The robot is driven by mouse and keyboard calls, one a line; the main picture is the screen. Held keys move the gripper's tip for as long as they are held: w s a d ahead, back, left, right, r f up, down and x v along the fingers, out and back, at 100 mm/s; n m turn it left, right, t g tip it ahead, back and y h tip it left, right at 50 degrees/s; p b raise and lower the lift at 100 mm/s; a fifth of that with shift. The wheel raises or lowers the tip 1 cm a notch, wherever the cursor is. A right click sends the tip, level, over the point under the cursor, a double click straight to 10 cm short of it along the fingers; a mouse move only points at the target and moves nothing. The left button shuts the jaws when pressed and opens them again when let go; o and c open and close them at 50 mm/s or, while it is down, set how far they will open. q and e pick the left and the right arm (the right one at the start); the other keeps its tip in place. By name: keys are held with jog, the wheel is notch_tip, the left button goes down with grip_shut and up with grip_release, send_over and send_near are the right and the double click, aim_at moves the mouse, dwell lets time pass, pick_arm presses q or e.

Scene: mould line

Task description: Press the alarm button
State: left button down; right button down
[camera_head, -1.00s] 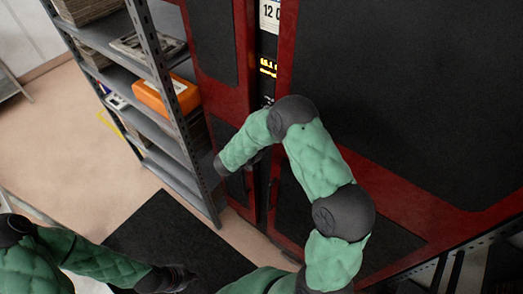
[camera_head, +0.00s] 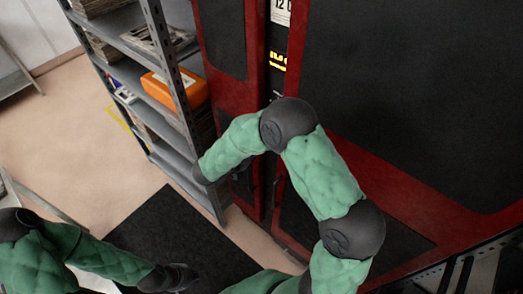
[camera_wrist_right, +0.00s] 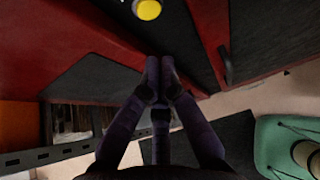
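A round yellow button (camera_wrist_right: 148,9) shows at the top edge of the right wrist view, on a dark strip between red panels. My right gripper (camera_wrist_right: 159,66) is in the middle of that view, below the button in the picture and apart from it. Its dark fingers are together at the tips with nothing between them. In the head view the right gripper is hidden behind my bent right arm, which is in front of the red machine (camera_head: 225,110). My left gripper (camera_head: 183,277) is low at the bottom left over the floor; its fingers are too dark to read.
A grey metal shelf (camera_head: 168,85) stands left of the machine, with an orange case (camera_head: 172,90) and several boxes on it. A black mat (camera_head: 165,235) lies on the floor in front. A dark handle (camera_wrist_right: 226,66) sticks out in the right wrist view.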

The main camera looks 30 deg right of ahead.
jog(key=v, duration=0.3)
jog(key=shift+s, duration=0.1)
jog(key=shift+d, duration=0.1)
dwell(0.5)
